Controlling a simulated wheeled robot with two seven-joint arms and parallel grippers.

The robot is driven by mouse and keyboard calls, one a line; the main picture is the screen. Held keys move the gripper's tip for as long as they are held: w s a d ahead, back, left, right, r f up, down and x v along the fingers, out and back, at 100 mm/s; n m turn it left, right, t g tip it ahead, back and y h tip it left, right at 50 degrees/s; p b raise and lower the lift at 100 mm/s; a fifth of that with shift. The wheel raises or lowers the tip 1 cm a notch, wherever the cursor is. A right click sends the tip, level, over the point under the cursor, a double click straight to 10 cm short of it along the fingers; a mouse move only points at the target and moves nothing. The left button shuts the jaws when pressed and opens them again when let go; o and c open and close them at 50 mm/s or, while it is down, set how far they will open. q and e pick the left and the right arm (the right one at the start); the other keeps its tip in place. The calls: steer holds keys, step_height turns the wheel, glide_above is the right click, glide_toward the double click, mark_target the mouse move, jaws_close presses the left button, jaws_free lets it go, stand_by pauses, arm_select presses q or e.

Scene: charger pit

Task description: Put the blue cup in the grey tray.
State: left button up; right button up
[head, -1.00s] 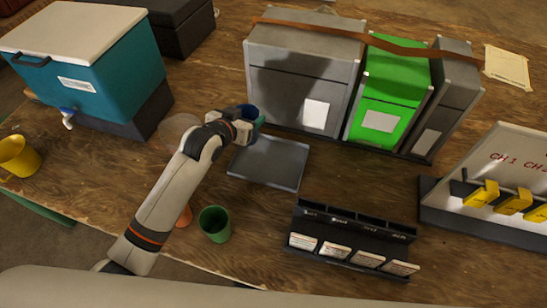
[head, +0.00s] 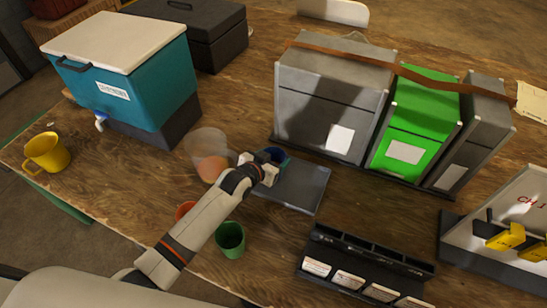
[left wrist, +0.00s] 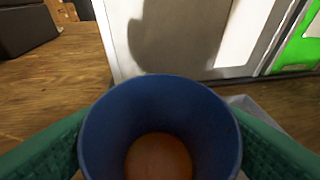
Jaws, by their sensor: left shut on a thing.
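The blue cup (head: 275,154) is held by my left gripper (head: 268,163), at the upper left edge of the grey tray (head: 311,197). In the left wrist view the cup (left wrist: 103,125) stands between the two green finger pads, its opening facing the camera and an orange-brown round patch showing inside. The gripper is shut on it. The tray's corner shows behind the cup in the left wrist view (left wrist: 245,103). Whether the cup's base touches the tray is hidden. My right gripper is not in view.
A clear cup (head: 205,143) with orange showing in it, an orange item (head: 184,210) and a green cup (head: 231,239) are near my left arm. Grey and green cases (head: 330,100) stand behind the tray. A black rack (head: 365,262) is in front. The tray looks empty.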

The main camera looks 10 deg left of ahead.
arm_select(q)
steer(key=shift+f, duration=0.1)
steer(key=o, duration=1)
steer(key=shift+o, duration=0.2)
steer(key=shift+s+r, duration=0.1)
steer(key=shift+r, duration=0.15)
steer(key=v, duration=1.1)
steer(key=shift+s, duration=0.35)
steer(key=shift+a+r, duration=0.1)
steer(key=shift+a, duration=0.05)
